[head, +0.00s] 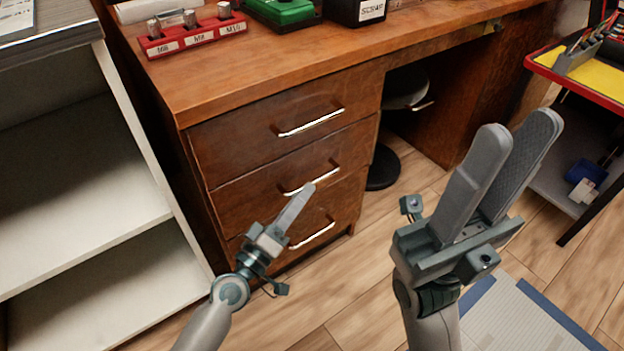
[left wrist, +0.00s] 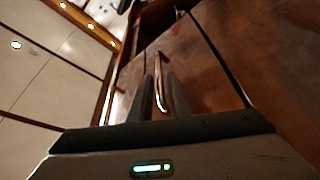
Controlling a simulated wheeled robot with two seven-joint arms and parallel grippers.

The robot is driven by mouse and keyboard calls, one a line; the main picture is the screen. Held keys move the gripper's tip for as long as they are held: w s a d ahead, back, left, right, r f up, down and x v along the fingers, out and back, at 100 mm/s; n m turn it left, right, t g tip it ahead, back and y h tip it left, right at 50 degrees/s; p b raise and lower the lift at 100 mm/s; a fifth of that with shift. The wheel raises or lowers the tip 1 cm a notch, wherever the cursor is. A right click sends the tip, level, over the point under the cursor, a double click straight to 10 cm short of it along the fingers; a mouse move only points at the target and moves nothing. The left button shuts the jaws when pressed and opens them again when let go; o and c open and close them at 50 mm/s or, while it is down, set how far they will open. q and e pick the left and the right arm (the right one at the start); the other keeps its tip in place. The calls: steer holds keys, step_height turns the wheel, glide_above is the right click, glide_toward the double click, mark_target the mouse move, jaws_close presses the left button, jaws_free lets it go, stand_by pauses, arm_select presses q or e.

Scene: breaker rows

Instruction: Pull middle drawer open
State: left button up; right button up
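A brown wooden desk holds three stacked drawers with bright metal handles. The middle drawer (head: 245,195) sits flush with the drawers above and below. My left gripper (head: 306,192) is at its handle (head: 313,179), fingertips overlapping the handle's lower side in the head view. In the left wrist view a bright handle (left wrist: 161,88) runs in the narrow gap between the two dark fingers of my left gripper (left wrist: 160,85). Whether the fingers press on it I cannot tell. My right gripper (head: 516,128) is in front of the desk's right part, fingers slightly apart and empty.
The top drawer (head: 260,128) and the bottom drawer (head: 338,208) look closed. A white shelf unit (head: 135,125) stands close on the left. A red holder with sockets (head: 192,38) is on the desktop. A cart with a yellow top (head: 594,75) is at right. The floor before the drawers is clear.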

mark_target(312, 181)
arm_select(q)
steer(key=shift+x, duration=2.1)
jaws_close()
